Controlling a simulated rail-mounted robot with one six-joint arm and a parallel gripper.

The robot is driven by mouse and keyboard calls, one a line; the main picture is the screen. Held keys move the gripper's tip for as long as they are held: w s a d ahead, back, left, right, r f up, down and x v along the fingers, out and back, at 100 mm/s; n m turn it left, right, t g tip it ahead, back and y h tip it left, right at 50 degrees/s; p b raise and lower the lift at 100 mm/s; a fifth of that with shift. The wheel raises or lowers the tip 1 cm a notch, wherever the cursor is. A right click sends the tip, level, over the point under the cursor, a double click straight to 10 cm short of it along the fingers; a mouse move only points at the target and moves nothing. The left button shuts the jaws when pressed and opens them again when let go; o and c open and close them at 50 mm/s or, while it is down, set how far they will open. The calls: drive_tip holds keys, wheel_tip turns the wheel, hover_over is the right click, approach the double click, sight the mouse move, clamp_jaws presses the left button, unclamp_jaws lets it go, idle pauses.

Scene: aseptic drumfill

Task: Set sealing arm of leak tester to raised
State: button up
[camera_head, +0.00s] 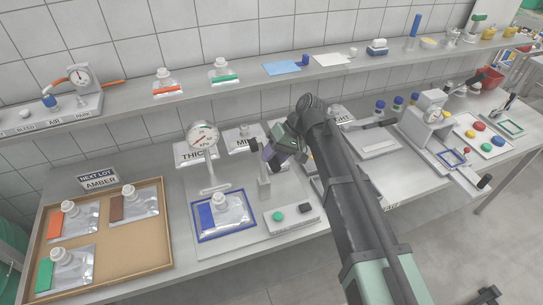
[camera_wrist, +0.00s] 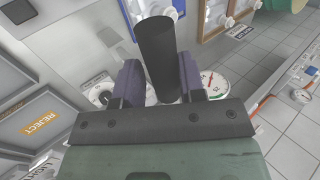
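The leak tester stands mid-bench, with a round kPa gauge (camera_head: 203,137) on a post, a blue frame (camera_head: 222,235) under a pouch (camera_head: 222,212) with a blue patch, and a base with a green button (camera_head: 278,216). A pale upright piece (camera_head: 264,188) rises beside the frame toward my gripper (camera_head: 268,153). In the wrist view, a black cylindrical handle (camera_wrist: 158,55) lies between my two purple fingers (camera_wrist: 162,80), which appear to touch it on both sides. The gripper partly hides the sealing arm, so its exact angle is unclear. The gauge (camera_wrist: 214,86) also shows behind the right finger.
A brown tray (camera_head: 105,270) with several pouches lies at left. A shelf (camera_head: 190,94) with pouches and instruments runs above the bench. A REJECT label (camera_wrist: 40,124) shows in the wrist view.

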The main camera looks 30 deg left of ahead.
drive_tip(key=o, duration=0.4)
drive_tip(key=shift+w+d+f, duration=0.15)
drive_tip(key=shift+w+f, duration=0.1)
drive_tip(key=shift+w, duration=0.25)
drive_tip(key=shift+r, duration=0.1)
drive_tip(key=p+v, duration=0.9)
drive_tip(key=v, duration=0.1)
drive_tip(key=shift+r, duration=0.35)
drive_tip(key=shift+w, duration=0.15)
